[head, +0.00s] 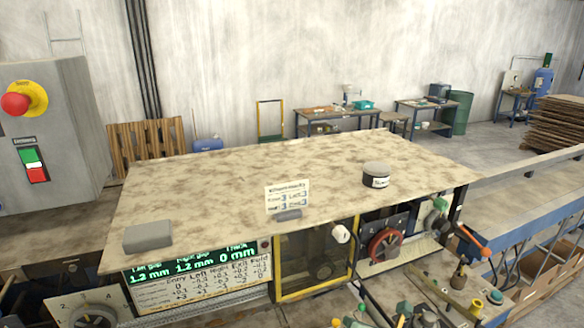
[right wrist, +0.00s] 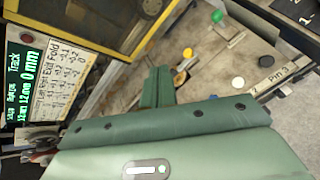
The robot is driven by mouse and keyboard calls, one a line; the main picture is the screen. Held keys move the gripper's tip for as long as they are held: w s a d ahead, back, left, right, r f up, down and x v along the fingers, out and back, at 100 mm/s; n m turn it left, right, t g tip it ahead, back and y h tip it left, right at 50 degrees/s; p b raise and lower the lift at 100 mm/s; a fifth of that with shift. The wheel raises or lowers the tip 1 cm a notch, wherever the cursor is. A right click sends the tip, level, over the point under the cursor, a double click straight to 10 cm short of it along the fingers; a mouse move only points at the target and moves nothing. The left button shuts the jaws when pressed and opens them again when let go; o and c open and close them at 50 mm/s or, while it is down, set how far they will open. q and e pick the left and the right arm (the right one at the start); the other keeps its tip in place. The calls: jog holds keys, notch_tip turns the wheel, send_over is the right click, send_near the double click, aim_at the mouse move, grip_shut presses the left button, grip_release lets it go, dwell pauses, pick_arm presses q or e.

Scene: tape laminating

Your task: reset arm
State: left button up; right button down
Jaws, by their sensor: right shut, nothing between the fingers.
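My right gripper (right wrist: 157,92) shows in the right wrist view as green fingers held together, with nothing between them. It is above the machine's lower bed, beside the yellow-framed window. In the head view neither gripper can be made out, and my left gripper is in no view. The machine's mottled tabletop (head: 240,165) fills the middle of the head view. On it are a grey block (head: 148,236) at the left, a small card on a stand (head: 287,195) at the front, and a dark round tin (head: 376,175) at the right.
A green-lit display (head: 190,260) sits below the tabletop's front edge; it also shows in the right wrist view (right wrist: 25,75). A red handwheel (head: 385,244) and several levers and knobs crowd the lower right. A control box with a red button (head: 15,104) stands left. The tabletop's middle is clear.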

jog(key=s+a+r+m+h, duration=0.1)
jog(key=s+a+r+m, duration=0.1)
jog(key=s+m, duration=0.65)
jog(key=s+d+f+m+g+h, duration=0.1)
jog(key=s+d+m+g+h, duration=0.45)
jog(key=s+d+m, duration=1)
jog(key=s+a+f+m+g+y+b, duration=0.15)
jog(key=f+b, duration=0.65)
jog(key=f, duration=1.2)
jog(key=a+f+b, duration=0.3)
jog(key=f+b, duration=0.4)
jog(key=f, duration=1.3)
jog(key=s+f+m+g+b, duration=0.1)
jog(key=s+f+b, duration=0.3)
jog(key=s+f, duration=0.3)
jog(key=s+f+m+g+y+b, duration=0.1)
jog(key=s+f+b, duration=0.4)
jog(key=f, duration=0.8)
jog(key=s+f+m+g+b, duration=0.1)
jog(key=s+f+b, duration=0.4)
jog(key=s+f, duration=0.4)
jog(key=shift+d+f+y, duration=0.15)
jog(key=shift+f+y, duration=0.25)
jog(key=shift+f, duration=0.15)
